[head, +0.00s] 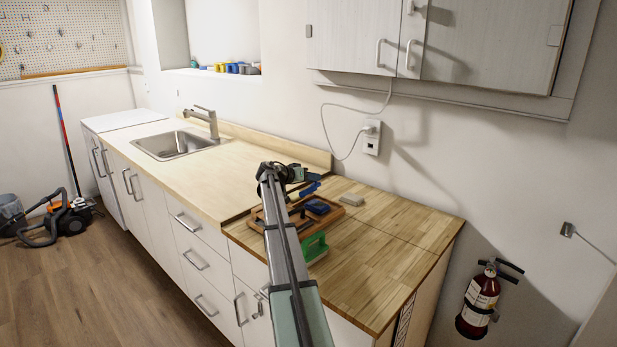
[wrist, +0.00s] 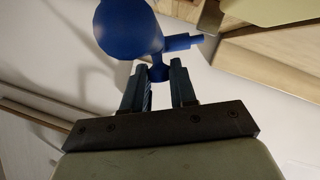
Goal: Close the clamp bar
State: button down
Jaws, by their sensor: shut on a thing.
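My gripper (wrist: 160,88) is shut on a blue part, which looks like the clamp bar (wrist: 128,28). In the wrist view the part has a wide rounded body, a short stub to the right and a narrow neck. The fingers grip the neck from both sides. In the head view my gripper is over the wooden counter near the wall, and a blue piece (head: 310,188) shows just right of it. My arm hides part of this area, and I cannot tell how far the clamp is open.
A brown tray (head: 257,216) with a dark blue object (head: 318,206) lies on the wooden counter (head: 385,240). The counter's right side is clear. A sink (head: 178,145) is farther left.

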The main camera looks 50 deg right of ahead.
jog(key=shift+s+f+m+t, duration=0.35)
jog(key=shift+s+m+t, duration=0.2)
jog(key=shift+m, duration=0.15)
jog(key=c, duration=0.9)
grip_release()
jog(key=shift+a, duration=0.1)
jog(key=v, duration=1.3)
jog(key=shift+w+a+r, duration=0.1)
jog(key=shift+a+r, duration=0.15)
jog(key=shift+c, duration=0.4)
